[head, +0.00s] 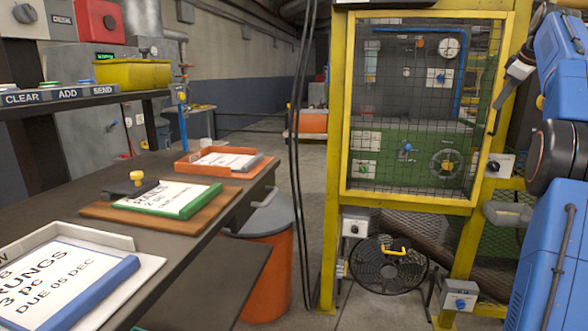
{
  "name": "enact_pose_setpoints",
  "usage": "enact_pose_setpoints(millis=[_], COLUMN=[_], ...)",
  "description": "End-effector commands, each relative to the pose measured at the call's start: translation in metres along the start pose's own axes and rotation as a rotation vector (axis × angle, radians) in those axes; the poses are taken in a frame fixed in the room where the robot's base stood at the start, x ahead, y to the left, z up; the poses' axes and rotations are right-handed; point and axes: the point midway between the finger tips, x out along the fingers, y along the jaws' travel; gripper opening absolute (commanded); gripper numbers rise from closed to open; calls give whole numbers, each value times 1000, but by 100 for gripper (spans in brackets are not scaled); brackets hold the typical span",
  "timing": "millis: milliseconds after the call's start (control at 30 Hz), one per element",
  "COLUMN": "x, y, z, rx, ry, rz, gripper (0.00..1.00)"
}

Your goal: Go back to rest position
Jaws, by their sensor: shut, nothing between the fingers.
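My gripper (502,98) is at the upper right of the head view, at the end of my blue arm. It points down and to the left. Its fingers look closed together with nothing between them. It appears in front of the right post of the yellow-framed mesh cage door (424,192), near the upright handle there. I cannot tell whether it touches the frame. My folded arm fills the right edge of the view.
A dark bench (70,185) on the left holds a white tray (85,238), a green-edged card on a wooden board (135,213) and an orange tray (236,173). An orange bin (268,270) stands beside it. A round black fan (388,268) sits below the cage.

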Motion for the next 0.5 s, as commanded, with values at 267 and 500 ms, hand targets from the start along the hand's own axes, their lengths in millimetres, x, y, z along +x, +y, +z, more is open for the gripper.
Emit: enact_pose_setpoints(millis=[267, 500], x=[-16, -24], y=[-100, -194], z=[-37, -46], rx=[110, 206], ry=[-14, -34], rz=[-39, -66], gripper=[0, 0])
